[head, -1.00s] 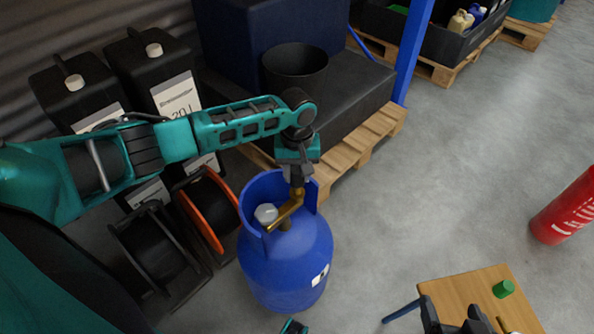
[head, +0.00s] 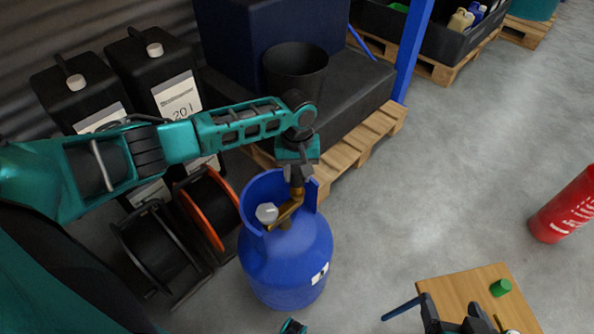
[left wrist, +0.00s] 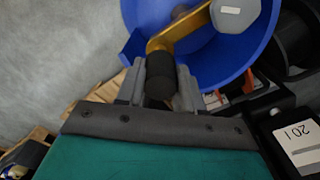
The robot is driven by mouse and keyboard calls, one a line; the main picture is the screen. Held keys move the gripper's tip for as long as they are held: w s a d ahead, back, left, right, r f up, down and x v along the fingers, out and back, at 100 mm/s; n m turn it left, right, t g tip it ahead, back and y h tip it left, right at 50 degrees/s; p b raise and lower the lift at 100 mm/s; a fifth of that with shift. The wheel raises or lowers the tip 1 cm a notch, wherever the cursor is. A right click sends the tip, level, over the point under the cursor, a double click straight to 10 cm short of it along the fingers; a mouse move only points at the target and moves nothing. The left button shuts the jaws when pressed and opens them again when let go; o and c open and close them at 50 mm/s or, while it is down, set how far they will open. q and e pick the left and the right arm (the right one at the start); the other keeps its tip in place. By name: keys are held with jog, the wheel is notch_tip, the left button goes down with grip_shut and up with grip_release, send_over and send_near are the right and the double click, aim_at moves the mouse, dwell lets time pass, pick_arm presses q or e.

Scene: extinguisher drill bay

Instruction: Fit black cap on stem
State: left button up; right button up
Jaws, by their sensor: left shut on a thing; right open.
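The black cap (left wrist: 160,76) is held between the fingers of my left gripper (left wrist: 162,92), which is shut on it. In the left wrist view the cap meets the end of the brass stem (left wrist: 184,25) in line with it. I cannot tell how far it sits on the stem. In the head view the stem (head: 289,211) rises at an angle from the valve of the blue gas cylinder (head: 287,262), inside its collar. My left gripper (head: 298,179) is directly over the stem's upper end. My right gripper (head: 452,318) is open over the small wooden table.
The wooden table (head: 465,291) carries a green cap (head: 500,287). A red extinguisher (head: 566,207) stands at the right. Cable reels (head: 208,212) and black canisters (head: 80,90) are left of the cylinder. A pallet (head: 362,143) is behind it. The floor between is clear.

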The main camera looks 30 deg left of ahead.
pick_arm(q)
jog(key=shift+f, duration=0.15)
jog(key=shift+f+b, duration=0.5)
jog(key=shift+f, duration=0.55)
jog(key=shift+r+p, duration=0.1)
jog(key=shift+p, duration=0.2)
dwell(0.4)
jog(key=shift+f, duration=0.85)
dwell(0.3)
jog(key=o, duration=1.1)
jog(key=shift+o, duration=0.2)
